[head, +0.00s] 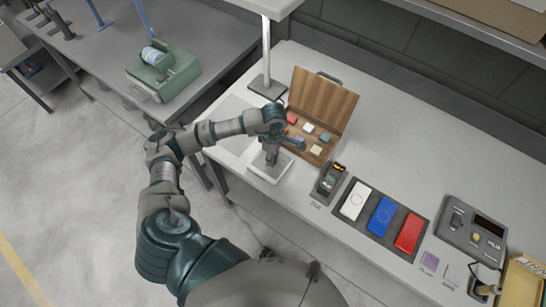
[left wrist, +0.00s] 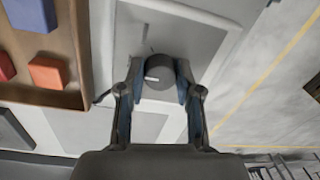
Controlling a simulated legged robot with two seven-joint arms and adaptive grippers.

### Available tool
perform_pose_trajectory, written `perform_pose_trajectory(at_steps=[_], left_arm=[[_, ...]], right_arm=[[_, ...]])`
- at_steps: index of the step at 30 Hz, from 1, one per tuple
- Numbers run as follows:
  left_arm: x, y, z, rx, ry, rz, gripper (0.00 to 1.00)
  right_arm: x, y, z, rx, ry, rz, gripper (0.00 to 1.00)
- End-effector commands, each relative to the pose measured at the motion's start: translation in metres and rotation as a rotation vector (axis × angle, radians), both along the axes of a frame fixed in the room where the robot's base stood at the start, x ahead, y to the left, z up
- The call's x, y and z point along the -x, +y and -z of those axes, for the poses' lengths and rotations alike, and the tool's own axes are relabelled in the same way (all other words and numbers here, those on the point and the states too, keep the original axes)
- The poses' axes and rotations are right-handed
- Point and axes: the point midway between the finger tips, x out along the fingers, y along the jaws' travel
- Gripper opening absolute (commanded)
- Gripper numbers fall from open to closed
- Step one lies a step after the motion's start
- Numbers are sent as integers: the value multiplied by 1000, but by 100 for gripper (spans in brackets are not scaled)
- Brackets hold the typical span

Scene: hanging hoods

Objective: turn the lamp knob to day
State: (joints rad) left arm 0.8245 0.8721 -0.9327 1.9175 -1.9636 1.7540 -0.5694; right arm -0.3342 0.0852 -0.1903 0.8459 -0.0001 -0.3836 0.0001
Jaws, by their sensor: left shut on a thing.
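My left gripper (head: 270,157) points down over a pale square plate (head: 258,172) near the table's front edge. In the left wrist view, my left gripper (left wrist: 159,82) is shut on a round dark grey knob (left wrist: 155,70), with one finger on each side. A short white mark shows on the knob's left part. In the head view, the gripper hides the knob. Any lettering around the knob is too small or hidden to read. My right gripper is not in view.
An open wooden case (head: 323,103) with coloured blocks stands close behind my left gripper. A post (head: 266,50) holds a pale hood (head: 270,5). White, blue and red pads lie on a dark tray (head: 345,190) beyond a small device (head: 328,184). A grey console (head: 470,230) sits at right.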

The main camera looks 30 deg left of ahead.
Motion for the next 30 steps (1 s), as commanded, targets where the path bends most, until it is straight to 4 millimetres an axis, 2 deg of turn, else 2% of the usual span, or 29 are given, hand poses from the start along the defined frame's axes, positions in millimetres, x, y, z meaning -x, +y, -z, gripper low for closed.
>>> perform_pose_trajectory(at_steps=[16,17,19,30], left_arm=[[-2,1,-2,0,-8,18,0],[-2,1,-2,0,-8,18,41],[-2,1,-2,-1,-6,18,59],[-1,0,-5,-1,-4,20,59]], right_arm=[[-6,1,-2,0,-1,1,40],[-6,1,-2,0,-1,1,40],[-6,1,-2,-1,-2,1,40],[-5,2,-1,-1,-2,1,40]])
